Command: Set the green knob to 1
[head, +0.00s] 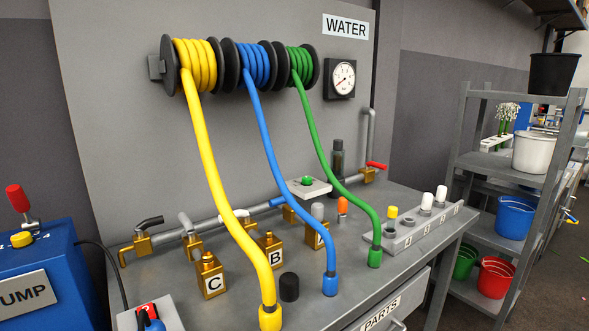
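The green knob (307,181) is a small round knob on a pale square plate (318,188). It sits at the back middle of the grey workbench, between the blue hose (268,150) and the green hose (318,140). The knob is too small here to read any numbers or tell which way it points. My gripper is not in view.
The yellow hose (212,170) hangs from the reels in front of brass blocks marked C (211,278) and B (269,251). A grey rack with fittings (415,230) stands at the right. The blue pump (40,270) is at the left; a shelf (468,140) stands right.

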